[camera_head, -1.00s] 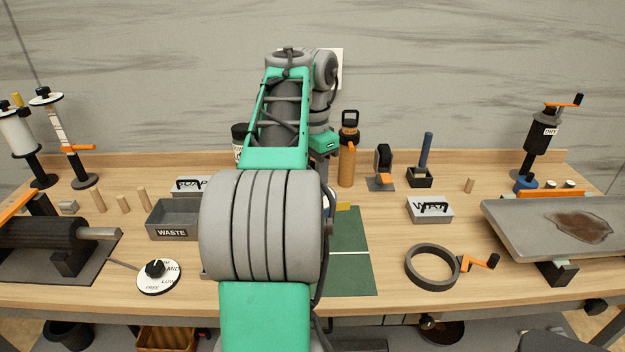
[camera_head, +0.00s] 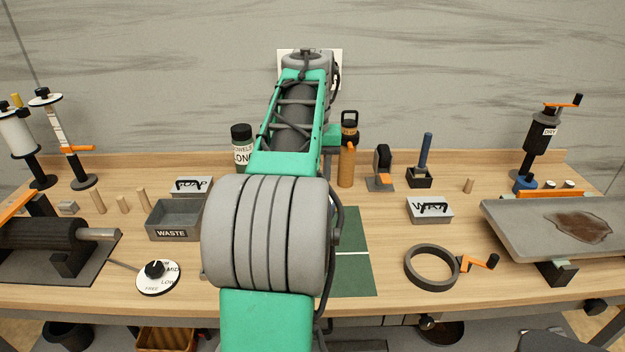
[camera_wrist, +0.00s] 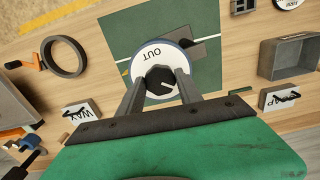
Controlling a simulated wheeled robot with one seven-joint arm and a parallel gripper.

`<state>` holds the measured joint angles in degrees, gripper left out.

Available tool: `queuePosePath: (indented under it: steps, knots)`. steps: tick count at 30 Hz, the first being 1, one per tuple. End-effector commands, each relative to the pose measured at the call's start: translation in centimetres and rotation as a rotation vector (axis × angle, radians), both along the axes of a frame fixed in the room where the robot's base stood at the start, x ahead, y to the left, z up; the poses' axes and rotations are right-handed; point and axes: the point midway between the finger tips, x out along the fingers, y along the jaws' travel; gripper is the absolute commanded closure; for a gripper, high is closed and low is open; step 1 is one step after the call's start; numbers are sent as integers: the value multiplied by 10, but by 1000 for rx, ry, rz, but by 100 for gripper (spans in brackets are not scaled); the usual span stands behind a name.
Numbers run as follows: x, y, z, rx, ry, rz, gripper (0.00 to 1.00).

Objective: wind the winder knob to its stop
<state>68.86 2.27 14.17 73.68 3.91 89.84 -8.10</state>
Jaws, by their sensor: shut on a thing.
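The winder knob (camera_wrist: 158,74) is dark with a white pointer line and sits in the middle of a round white dial (camera_wrist: 180,58) marked OUT, seen in the wrist view. The pointer line is toward the right of the knob in that picture. My gripper (camera_wrist: 161,85) has its two dark fingers on either side of the knob and is shut on it. The dial sits over a green mat (camera_wrist: 122,28), which also shows in the head view (camera_head: 352,278). In the head view my arm hides the knob and most of my gripper.
A waste bin (camera_head: 174,220) and the soap box (camera_head: 191,186) stand left of my arm. The wax box (camera_head: 430,211) and a dark ring (camera_head: 408,277) with an orange crank lie to the right. A jar (camera_head: 241,146) and an orange bottle (camera_head: 346,166) stand behind. A stained tray (camera_head: 515,222) is far right.

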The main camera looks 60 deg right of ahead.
Motion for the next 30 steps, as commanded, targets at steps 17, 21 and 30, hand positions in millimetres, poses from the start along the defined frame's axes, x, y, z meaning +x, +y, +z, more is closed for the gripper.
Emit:
queuePosePath:
  steps: [17, 21, 30]
  knots:
    - [0, 0, -1, 3, 1, 210, 99]
    - [0, 0, -1, 3, 1, 214, 99]
    - [0, 0, -1, 3, 1, 213, 52]
